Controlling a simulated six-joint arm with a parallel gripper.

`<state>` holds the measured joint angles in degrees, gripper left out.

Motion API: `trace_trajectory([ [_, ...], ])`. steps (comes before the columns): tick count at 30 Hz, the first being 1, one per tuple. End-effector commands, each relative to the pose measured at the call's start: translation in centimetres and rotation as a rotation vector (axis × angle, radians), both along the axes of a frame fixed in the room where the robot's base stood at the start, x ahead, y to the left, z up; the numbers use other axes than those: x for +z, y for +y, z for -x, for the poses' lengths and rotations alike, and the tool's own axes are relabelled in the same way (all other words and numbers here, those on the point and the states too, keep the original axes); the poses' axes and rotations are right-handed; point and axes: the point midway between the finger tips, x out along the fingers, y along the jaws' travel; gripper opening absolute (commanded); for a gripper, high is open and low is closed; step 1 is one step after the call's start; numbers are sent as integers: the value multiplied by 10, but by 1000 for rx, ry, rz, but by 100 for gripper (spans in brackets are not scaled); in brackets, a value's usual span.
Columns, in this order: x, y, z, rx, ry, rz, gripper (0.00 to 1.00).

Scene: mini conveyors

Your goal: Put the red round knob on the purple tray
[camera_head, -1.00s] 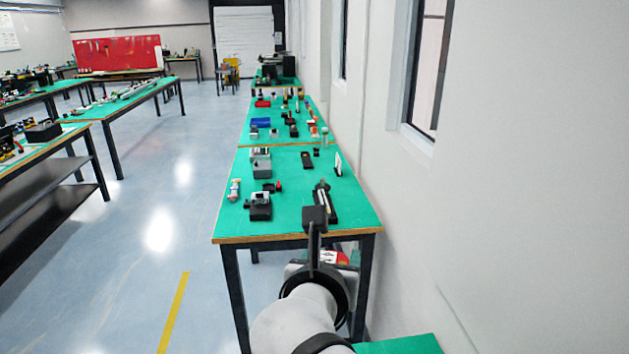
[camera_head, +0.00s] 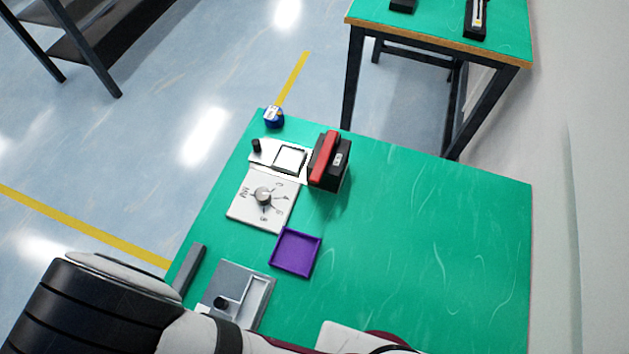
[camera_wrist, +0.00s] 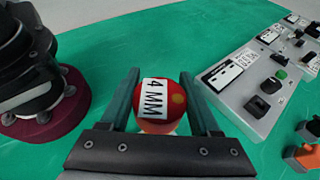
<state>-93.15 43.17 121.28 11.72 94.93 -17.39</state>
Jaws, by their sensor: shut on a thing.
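My gripper (camera_wrist: 160,100) is shut on the red round knob (camera_wrist: 177,98) in the wrist view. The knob is glossy red with a white label reading "4 MM" and an orange-yellow spot, and it sits between the two dark fingers. The purple tray (camera_head: 295,252) lies flat and empty on the green table in the head view, right of the middle of the table's left edge. My gripper and the knob are out of the head view, and the tray does not show in the wrist view.
Around the tray stand a white dial plate (camera_head: 246,208), a black and red box (camera_head: 340,172), a grey fixture (camera_head: 258,293) and a blue item (camera_head: 273,117). The green table is clear right of the tray. A grey button panel (camera_wrist: 240,95) shows in the wrist view.

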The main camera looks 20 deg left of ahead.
Motion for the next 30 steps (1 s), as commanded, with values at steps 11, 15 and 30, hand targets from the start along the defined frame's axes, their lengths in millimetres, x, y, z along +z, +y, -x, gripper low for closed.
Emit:
trace_trajectory([
  [11,-5,-32,120,-442,-2,0,0],
  [15,-6,-32,126,-471,1,-2,0],
  [30,-73,-118,195,-467,1,-4,0],
])
